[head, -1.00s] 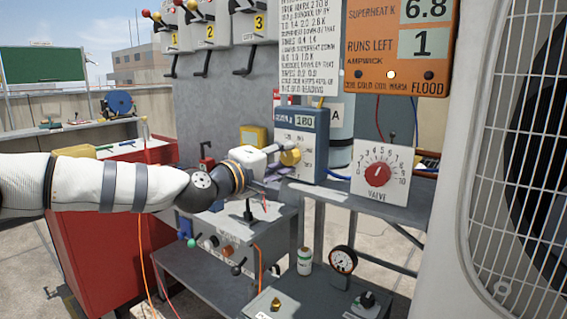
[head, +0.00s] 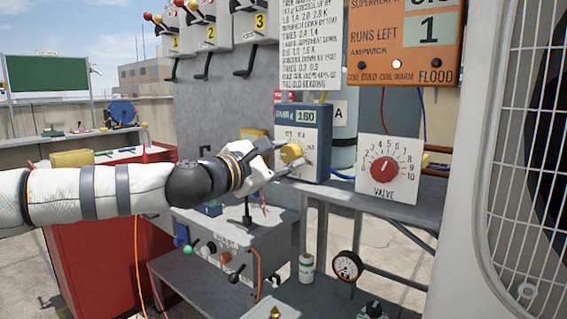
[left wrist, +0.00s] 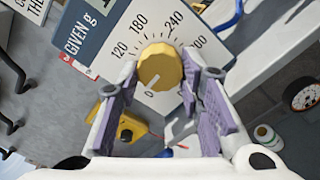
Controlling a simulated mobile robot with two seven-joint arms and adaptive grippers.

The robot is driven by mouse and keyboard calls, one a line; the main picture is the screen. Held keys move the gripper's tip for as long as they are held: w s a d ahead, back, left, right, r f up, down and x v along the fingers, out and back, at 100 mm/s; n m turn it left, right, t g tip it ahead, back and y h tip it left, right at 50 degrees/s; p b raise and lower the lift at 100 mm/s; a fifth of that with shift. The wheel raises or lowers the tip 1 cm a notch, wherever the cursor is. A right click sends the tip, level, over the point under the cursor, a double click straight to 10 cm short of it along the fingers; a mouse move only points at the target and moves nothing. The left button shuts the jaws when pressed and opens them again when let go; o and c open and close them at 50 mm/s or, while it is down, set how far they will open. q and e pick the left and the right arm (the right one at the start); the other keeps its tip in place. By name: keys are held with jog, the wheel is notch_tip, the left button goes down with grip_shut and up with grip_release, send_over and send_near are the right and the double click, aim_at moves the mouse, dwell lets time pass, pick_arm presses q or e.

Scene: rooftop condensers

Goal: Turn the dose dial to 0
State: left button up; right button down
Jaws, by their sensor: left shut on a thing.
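The dose dial is a yellow knob (head: 291,153) on the front of a blue box (head: 315,140) that stands on a grey shelf. In the left wrist view the dial (left wrist: 160,64) sits on a white scale with 0, 120, 180, 240 and 300. Its white pointer line lies on the side toward the 0. My left gripper (head: 284,157) is shut on the dial, with purple finger pads on both sides of it in the left wrist view (left wrist: 160,85). My right gripper is not in view.
A valve panel (head: 407,187) with a red knob (head: 384,170) stands right of the box. A grey control unit (head: 235,245) with levers sits below my left arm. An orange readout board (head: 408,45) hangs above, and a condenser grille (head: 530,150) is at the right.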

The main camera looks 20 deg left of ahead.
pick_arm(q)
jog(key=shift+n+b, duration=0.7)
jog(key=shift+n, duration=1.2)
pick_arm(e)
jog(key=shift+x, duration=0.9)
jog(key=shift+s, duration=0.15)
pick_arm(q)
jog(key=o, duration=1.2)
jog(key=shift+c, duration=0.2)
jog(key=v, duration=1.2)
